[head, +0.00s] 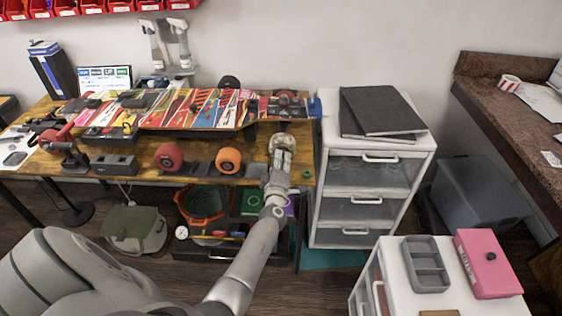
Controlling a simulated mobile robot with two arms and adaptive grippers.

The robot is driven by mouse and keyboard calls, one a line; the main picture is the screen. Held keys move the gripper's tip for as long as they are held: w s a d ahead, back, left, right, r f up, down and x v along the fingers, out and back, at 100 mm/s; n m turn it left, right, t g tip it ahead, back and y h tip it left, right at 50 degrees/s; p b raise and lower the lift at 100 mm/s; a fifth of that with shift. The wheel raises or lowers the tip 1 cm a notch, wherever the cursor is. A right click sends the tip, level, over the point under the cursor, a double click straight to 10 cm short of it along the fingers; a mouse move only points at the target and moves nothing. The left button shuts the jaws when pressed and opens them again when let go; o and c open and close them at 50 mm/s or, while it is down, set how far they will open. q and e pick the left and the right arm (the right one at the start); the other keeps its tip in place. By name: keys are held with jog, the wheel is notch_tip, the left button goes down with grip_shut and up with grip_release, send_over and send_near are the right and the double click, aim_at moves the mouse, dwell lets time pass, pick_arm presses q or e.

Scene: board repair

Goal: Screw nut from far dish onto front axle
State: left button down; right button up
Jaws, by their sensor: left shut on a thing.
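My left gripper (282,154) is over the right end of the wooden workbench, fingers pointing away from me. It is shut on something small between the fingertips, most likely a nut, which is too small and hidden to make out. A pale round dish (282,141) shows just around and behind the fingertips. The skateboard (195,109) lies along the bench with its colourful underside up. Its right truck (287,101) is just behind the gripper, and dark parts show at its left end. I cannot tell which axle is the front one. My right gripper is not in view.
A red wheel (168,156) and an orange wheel (228,160) stand at the bench's front. A small green ring (307,174) lies right of the gripper. A drawer cabinet (372,165) adjoins the bench's right side. A red vise-like tool (60,142) is at the left.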

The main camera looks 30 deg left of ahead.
pick_arm(q)
jog(key=shift+m+g, duration=0.3)
jog(key=shift+m, duration=1.7)
jog(key=c, duration=1.2)
grip_release()
jog(key=c, duration=0.3)
jog(key=shift+c, duration=0.2)
